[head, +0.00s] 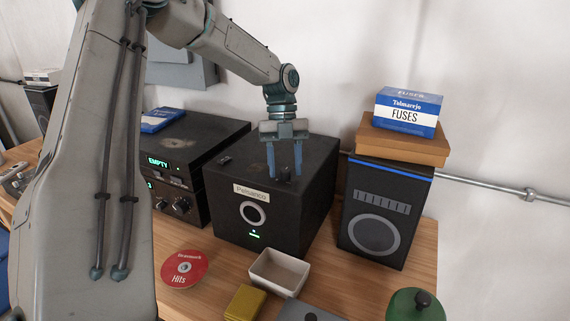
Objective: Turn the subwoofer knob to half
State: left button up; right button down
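The subwoofer (305,210) is a black box on the wooden table, with a "Pelsanco" label, a round ring and a small green light on its front. A small dark knob (284,174) sits on its top, near the front edge. My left gripper (284,175) points down over the top, its two blue fingers apart, one on each side of the knob. A gap seems to show between the fingers and the knob; whether either touches is too small to tell. The knob's pointer and setting cannot be read. My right gripper is not in view.
A stereo unit (190,150) reading "EMPTY" stands left of the subwoofer. A speaker (385,215) stands right, carrying a brown box (405,145) and a fuses box (407,112). In front lie a red disc (184,268), a white tray (279,270) and a yellow box (246,302).

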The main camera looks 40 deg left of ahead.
pick_arm(q)
jog(key=shift+w+a+r, duration=0.1)
jog(key=shift+r, duration=0.1)
jog(key=v, duration=1)
jog(key=shift+a+r, duration=0.1)
